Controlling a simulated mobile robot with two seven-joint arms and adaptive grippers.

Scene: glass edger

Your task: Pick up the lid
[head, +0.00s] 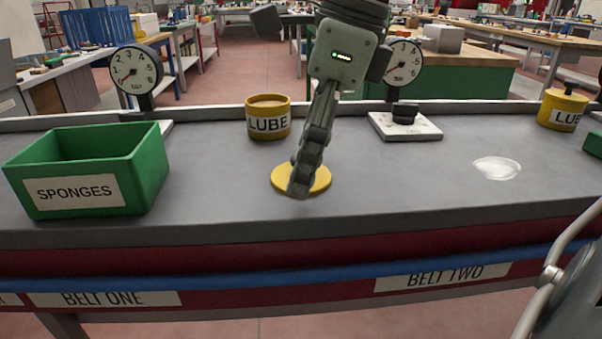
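The lid, a flat round yellow disc (318,181), lies on the grey bench top in front of an open yellow LUBE pot (268,123). My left gripper (300,188) reaches down from above, with its fingertips over the middle of the lid. The fingers line up in this view and cover the lid's centre and any knob there. I cannot tell whether they are open or shut, or whether they touch the lid. The lid appears to rest flat on the bench. My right gripper is not in view.
A green SPONGES bin (146,180) stands at left. Dial gauges stand behind at left (136,70) and centre right (404,62). A white plate with a black knob (405,126), a pale spill (497,168) and a lidded LUBE pot (562,110) are at right.

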